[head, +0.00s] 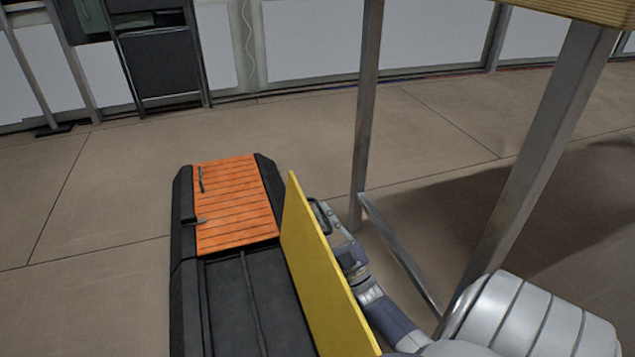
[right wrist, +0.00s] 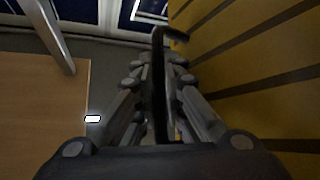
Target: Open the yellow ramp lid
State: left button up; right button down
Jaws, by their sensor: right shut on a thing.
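The yellow ramp lid (head: 318,275) stands up steeply on the right side of a black ramp case (head: 185,300), tilted a little. Its plain yellow face shows in the head view, and its slatted side (right wrist: 250,65) fills the right of the right wrist view. My right gripper (head: 328,220) is on the lid's far right side, partly hidden by it. It is shut on the lid's dark handle (right wrist: 159,95), which runs between the fingers in the right wrist view. My left gripper is not in view.
An orange slatted lid (head: 235,205) with dark handles lies flat on the case's far part. A table with a wooden top (head: 570,8) and metal legs (head: 365,120) stands close on the right. A black chair-like frame (head: 160,65) is at the back wall. Floor at left is clear.

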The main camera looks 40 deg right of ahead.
jog(key=shift+s+d+f, duration=0.1)
jog(key=shift+f, duration=0.15)
jog(key=c, duration=1.9)
grip_release()
jog(key=shift+c, duration=0.2)
jog(key=v, duration=1.2)
